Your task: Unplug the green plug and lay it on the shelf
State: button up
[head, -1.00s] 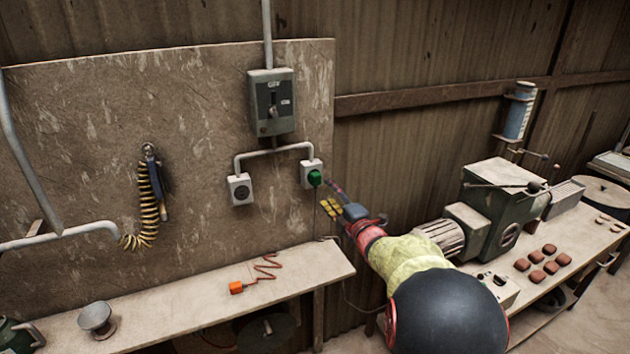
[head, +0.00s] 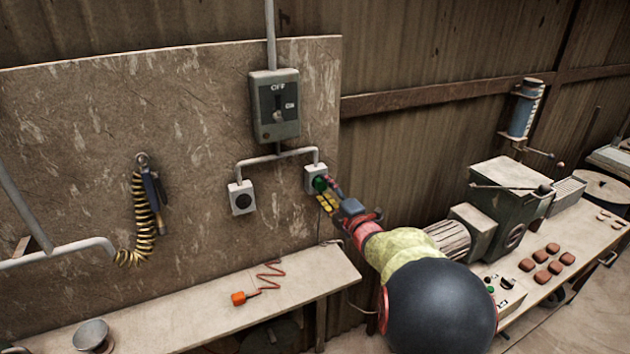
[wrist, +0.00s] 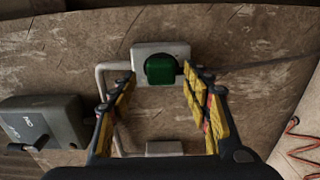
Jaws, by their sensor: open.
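The green plug (head: 320,184) sits in the right-hand wall socket (head: 311,174) on the board. In the wrist view the green plug (wrist: 160,69) shows against its pale socket box (wrist: 147,52), with a dark cord running off to the right. My gripper (head: 331,193) is at the plug in the head view and partly covers it. In the wrist view my gripper (wrist: 160,80) is open, with one yellow-padded finger on either side of the plug and gaps to both. The shelf (head: 190,315) runs below the board.
An orange plug (head: 238,298) with a coiled cord lies on the shelf, and a metal cup (head: 92,335) stands at its left. A switch box (head: 275,104) marked OFF hangs above the sockets. The left socket (head: 241,197) is empty. The shelf's right part is clear.

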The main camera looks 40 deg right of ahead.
jog(key=shift+w+d+f+b, duration=0.25)
jog(key=shift+w+d+b, duration=0.05)
jog(key=shift+w+b, duration=0.3)
jog(key=shift+w, duration=0.6)
jog(key=shift+s+r, duration=0.15)
jog(key=shift+b, duration=1.05)
jog(key=shift+c, duration=0.6)
grip_shut()
jog(key=shift+s, duration=0.1)
dwell(0.3)
